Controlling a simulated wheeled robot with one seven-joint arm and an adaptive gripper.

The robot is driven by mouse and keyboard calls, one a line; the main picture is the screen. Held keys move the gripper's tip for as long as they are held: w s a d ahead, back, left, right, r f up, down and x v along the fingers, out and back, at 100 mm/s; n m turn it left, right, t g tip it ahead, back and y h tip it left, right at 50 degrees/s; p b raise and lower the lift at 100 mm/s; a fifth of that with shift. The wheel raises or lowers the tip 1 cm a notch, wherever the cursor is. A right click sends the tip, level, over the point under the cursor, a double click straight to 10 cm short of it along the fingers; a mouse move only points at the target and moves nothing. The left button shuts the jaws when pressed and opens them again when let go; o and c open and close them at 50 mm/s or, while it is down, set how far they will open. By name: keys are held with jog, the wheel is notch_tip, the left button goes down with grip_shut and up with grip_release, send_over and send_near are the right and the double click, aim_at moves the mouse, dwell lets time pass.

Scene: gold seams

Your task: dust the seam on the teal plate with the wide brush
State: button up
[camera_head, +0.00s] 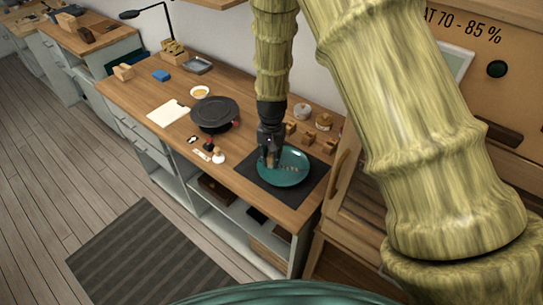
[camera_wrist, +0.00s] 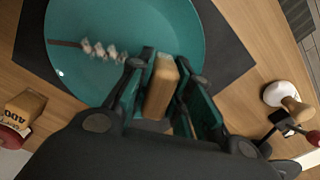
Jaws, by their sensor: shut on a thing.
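The teal plate (camera_head: 297,177) lies on a dark mat (camera_head: 305,193) at the right end of the workbench. It fills the upper left of the wrist view (camera_wrist: 150,28). Its seam shows there as a thin brown line (camera_wrist: 63,43) leading into a row of pale, pinkish patches (camera_wrist: 100,49). My gripper (camera_head: 270,158) is over the plate's left part. In the wrist view my gripper (camera_wrist: 165,78) is shut on the wooden handle of the wide brush (camera_wrist: 160,90). The bristles are hidden, so I cannot tell whether they touch the plate.
Small wooden blocks (camera_head: 308,138) and round jars (camera_head: 302,111) stand behind the plate. A black round turntable (camera_head: 215,112) is to the left. A white-based thing with a wooden knob (camera_head: 218,157) sits near the front edge. A white sheet (camera_head: 168,114) lies farther left.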

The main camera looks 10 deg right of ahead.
jog(key=shift+s+a+r, duration=0.1)
jog(key=shift+s+a, duration=0.1)
jog(key=shift+s, duration=0.35)
jog(key=shift+w+d+p, duration=0.2)
jog(key=shift+w+p, duration=0.1)
jog(key=shift+w, duration=0.2)
jog(key=shift+s+a, duration=0.2)
jog(key=shift+s, duration=0.2)
jog(key=shift+w+d+p, duration=0.25)
jog(key=shift+w+p, duration=0.2)
jog(key=shift+s+d, duration=0.45)
jog(key=shift+s, duration=0.4)
jog(key=shift+d, duration=0.15)
